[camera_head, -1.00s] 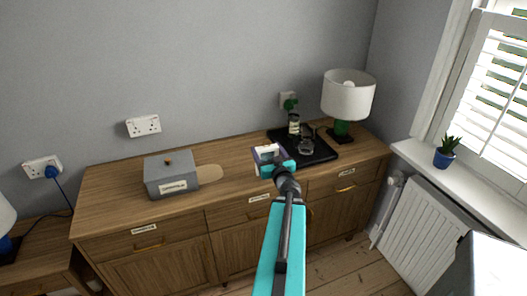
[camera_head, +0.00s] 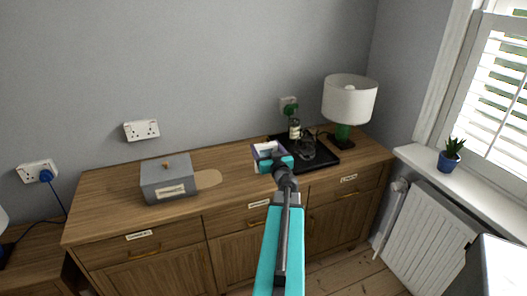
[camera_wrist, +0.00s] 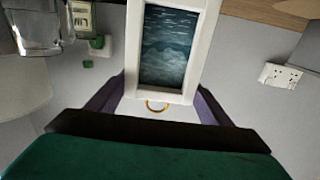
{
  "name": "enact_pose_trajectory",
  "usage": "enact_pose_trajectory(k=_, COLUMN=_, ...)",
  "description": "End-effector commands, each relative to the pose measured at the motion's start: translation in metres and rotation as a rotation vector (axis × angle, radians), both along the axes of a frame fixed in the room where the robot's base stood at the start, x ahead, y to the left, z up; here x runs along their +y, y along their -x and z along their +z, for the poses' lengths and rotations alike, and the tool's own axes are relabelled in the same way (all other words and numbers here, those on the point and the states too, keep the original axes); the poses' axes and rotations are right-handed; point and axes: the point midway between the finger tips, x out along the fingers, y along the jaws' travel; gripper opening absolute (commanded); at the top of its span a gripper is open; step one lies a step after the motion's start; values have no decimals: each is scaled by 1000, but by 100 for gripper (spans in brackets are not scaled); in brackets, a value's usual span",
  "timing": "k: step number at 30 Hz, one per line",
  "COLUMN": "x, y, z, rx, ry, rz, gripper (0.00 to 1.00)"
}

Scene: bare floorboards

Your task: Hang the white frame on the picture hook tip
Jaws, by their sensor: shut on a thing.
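My gripper (camera_head: 273,163) is shut on the white frame (camera_head: 262,148), above the middle of the wooden sideboard in the head view. In the wrist view, the frame (camera_wrist: 213,45) has a dark, water-like picture inside. My gripper's two dark fingers (camera_wrist: 160,92) hold its border from both sides. A small gold ring (camera_wrist: 157,105) sits on the border between them, at the gripper's end. The frame's far end is cut off by the picture edge. I cannot make out the picture hook in either view.
The sideboard (camera_head: 110,200) carries a grey lidded box (camera_head: 166,178), a black tray (camera_head: 322,158) with a bottle and glassware, and a white-shaded lamp (camera_head: 349,100). A double socket (camera_head: 141,131) is on the grey wall, which is otherwise clear above the box.

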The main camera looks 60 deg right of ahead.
Motion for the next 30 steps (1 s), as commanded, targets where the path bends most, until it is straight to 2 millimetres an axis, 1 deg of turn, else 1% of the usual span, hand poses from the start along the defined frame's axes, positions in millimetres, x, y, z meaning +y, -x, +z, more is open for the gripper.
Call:
enact_pose_trajectory(k=1, x=-7, y=-5, z=0, rx=-1, ry=1, rz=1, gripper=45)
enact_pose_trajectory(k=6, x=-16, y=-13, z=-1, rx=0, ry=1, rz=1, gripper=45)
enact_pose_trajectory(k=22, x=-20, y=-17, z=-2, rx=0, ry=1, rz=2, gripper=45)
enact_pose_trajectory(k=30, x=-34, y=-29, z=-5, rx=0, ry=0, rz=3, gripper=45)
